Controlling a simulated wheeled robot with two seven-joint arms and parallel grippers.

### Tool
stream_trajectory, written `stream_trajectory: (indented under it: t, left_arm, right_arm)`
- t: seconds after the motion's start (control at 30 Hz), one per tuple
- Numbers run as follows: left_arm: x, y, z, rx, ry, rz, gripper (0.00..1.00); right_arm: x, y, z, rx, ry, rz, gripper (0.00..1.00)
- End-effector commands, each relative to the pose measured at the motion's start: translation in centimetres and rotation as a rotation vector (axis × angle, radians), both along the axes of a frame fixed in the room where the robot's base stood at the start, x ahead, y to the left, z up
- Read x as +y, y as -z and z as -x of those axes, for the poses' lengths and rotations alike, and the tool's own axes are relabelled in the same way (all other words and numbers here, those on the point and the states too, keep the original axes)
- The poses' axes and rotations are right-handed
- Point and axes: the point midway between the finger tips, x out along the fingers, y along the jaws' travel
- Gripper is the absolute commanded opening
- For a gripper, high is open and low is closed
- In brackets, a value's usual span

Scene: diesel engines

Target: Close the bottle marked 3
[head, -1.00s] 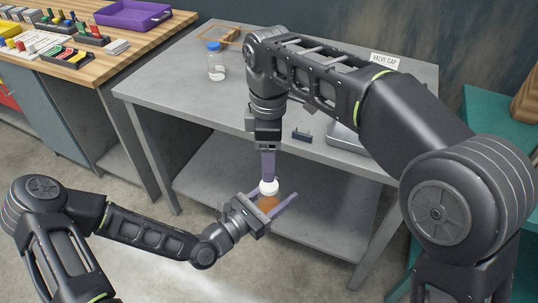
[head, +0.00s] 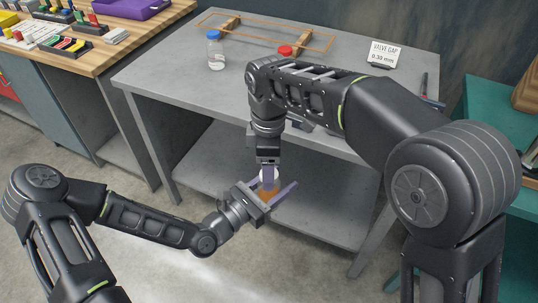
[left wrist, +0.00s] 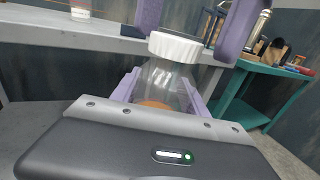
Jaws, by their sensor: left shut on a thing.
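A clear bottle (left wrist: 165,80) with orange contents stands between the fingers of my left gripper (head: 275,196), which is shut on it in front of the bench. No number shows on the bottle. A white ribbed cap (left wrist: 175,47) sits on the bottle's mouth, roughly level; I cannot tell how tightly it is on. In the head view the bottle (head: 268,192) is partly hidden by the grippers. My right gripper (left wrist: 193,22) points down from above. Its purple fingers are apart, one on each side above the cap, with a gap seen between finger and cap at the right.
On the grey bench (head: 160,75) stand a blue-capped bottle (head: 216,52), a red-capped one (head: 285,51) partly behind my right arm, and a "VALVE GAP" sign (head: 385,53). An orange frame (head: 265,32) lies at the back. The bench's front edge and lower shelf (head: 320,215) are close to the grippers.

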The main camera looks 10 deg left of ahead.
Motion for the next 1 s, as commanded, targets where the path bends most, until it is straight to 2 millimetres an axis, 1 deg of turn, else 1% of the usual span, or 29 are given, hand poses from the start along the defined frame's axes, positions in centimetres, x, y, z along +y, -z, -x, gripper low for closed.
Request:
stream_trajectory:
  t: [0.13,0.37,0.4,1.0]
  left_arm:
    - [-0.01,-0.05,0.0,-0.001,0.0,0.001,0.0]
    - [-0.01,-0.05,0.0,-0.001,0.0,0.001,0.0]
    - [-0.01,-0.05,0.0,-0.001,0.0,0.001,0.0]
    - [-0.02,-0.05,0.01,-0.001,0.0,0.001,0.0]
  right_arm:
    - [-0.02,0.73,0.01,0.0,0.0,0.0,0.64]
    - [-0.03,0.79,0.0,0.0,0.0,0.0,0.64]
    - [-0.03,0.78,-0.01,0.0,0.0,0.0,0.63]
    - [-0.03,0.76,-0.02,-0.001,0.001,0.0,0.14]
